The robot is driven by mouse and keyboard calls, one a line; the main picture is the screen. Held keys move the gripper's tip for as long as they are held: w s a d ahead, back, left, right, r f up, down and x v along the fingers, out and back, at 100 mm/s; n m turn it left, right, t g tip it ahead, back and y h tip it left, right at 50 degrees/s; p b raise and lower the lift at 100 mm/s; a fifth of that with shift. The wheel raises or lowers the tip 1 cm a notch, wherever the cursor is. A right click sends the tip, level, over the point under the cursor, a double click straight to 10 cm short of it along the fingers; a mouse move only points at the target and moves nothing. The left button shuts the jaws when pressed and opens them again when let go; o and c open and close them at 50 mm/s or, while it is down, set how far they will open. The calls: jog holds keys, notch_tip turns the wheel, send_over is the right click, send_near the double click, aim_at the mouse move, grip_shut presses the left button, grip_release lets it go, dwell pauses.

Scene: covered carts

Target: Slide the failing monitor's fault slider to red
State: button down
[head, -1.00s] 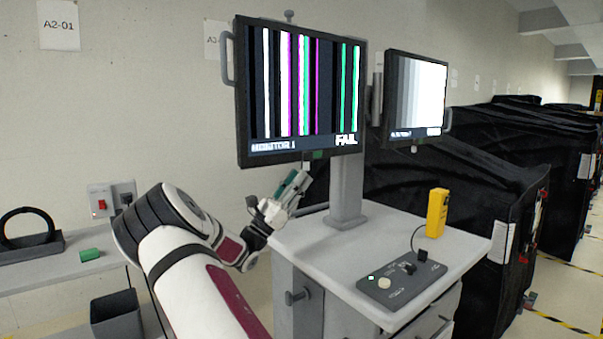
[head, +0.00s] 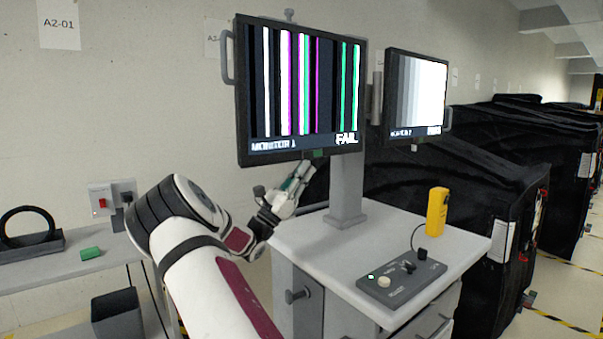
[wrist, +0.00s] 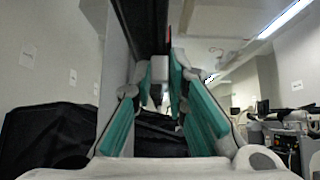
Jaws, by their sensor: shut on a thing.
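Monitor 1 (head: 300,90) shows broken coloured stripes and the word FAIL. A small green patch (head: 318,154) shows at its bottom edge, a little right of centre. My gripper (head: 307,168) is just below that edge, reaching up from the lower left. In the wrist view my gripper (wrist: 160,95) has its green-padded fingers closed on a pale slider knob (wrist: 154,73) under the dark monitor edge. A thin red strip (wrist: 168,42) shows above the knob. In the head view the fingers hide the knob, and its exact position along the track cannot be told.
Monitor 2 (head: 417,92) shows smooth grey bars on the right. The cart top (head: 300,240) below holds a control box (head: 400,282) and a yellow handheld device (head: 437,212). The monitor post (head: 346,190) stands close right of my gripper. Black covered carts (head: 530,150) stand behind.

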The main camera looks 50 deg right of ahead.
jog(key=shift+s+d, duration=0.2)
jog(key=shift+d, duration=0.7)
jog(key=shift+s+d, duration=0.2)
jog(key=shift+d, duration=0.7)
jog(key=c, duration=1.6)
grip_release()
jog(key=shift+o, duration=0.2)
jog(key=shift+g, duration=0.3)
jog(key=v, duration=1.2)
